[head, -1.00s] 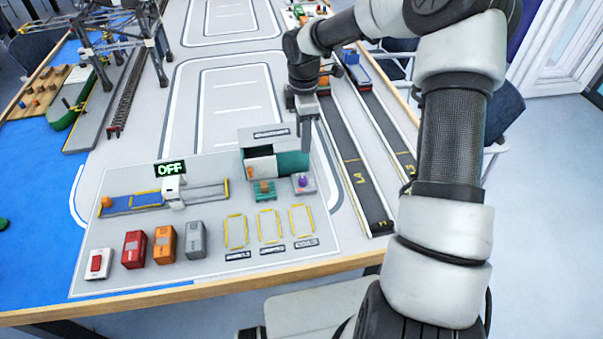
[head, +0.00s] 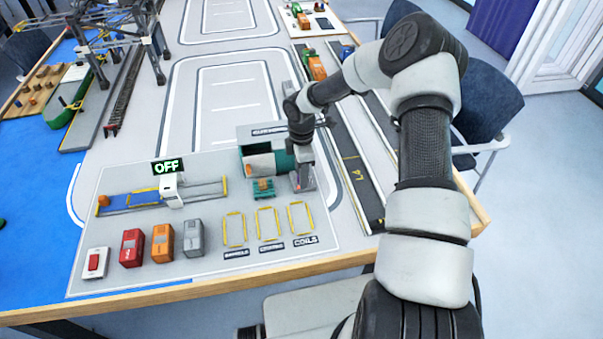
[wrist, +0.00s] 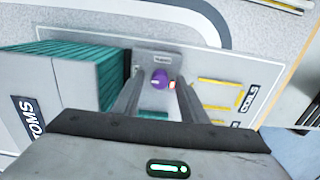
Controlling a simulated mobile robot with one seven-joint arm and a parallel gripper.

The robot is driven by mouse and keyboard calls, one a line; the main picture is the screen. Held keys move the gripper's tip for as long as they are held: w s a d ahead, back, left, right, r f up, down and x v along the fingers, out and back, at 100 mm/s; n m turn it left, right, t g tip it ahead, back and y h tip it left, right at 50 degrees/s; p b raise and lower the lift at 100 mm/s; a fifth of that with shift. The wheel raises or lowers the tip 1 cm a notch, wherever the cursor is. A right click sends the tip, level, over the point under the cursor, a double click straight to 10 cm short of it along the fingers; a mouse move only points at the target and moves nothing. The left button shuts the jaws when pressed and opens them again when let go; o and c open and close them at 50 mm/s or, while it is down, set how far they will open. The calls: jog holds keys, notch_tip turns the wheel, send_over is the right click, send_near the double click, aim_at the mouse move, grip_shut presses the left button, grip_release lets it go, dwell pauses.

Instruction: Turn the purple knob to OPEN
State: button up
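The purple knob (wrist: 160,78) sits on a small grey plate with a label above it in the wrist view. A small red-and-white mark shows just right of the knob. My gripper (wrist: 159,84) is open, with one finger on each side of the knob and a visible gap to it. I cannot tell how far the fingertips are above the plate. In the head view my gripper (head: 302,184) points down over the knob's place and hides the knob.
The teal customs container (head: 266,160) stands directly left of my gripper, with a small teal piece in front. Yellow-framed slots (head: 267,224) lie nearer the table edge. Grey, orange and red blocks (head: 132,248) stand further left.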

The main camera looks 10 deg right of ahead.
grip_shut()
jog(key=shift+f+m, duration=0.1)
jog(key=shift+m, duration=0.2)
jog(key=m+b, duration=0.2)
jog(key=m, duration=0.1)
jog(key=m+b, duration=0.2)
jog(key=m, duration=0.4)
jog(key=shift+b, duration=0.4)
jog(key=m+b, duration=0.1)
jog(key=m, duration=0.3)
jog(key=shift+b, duration=0.35)
jog(key=shift+m+b, duration=0.5)
jog(key=shift+m, duration=1.6)
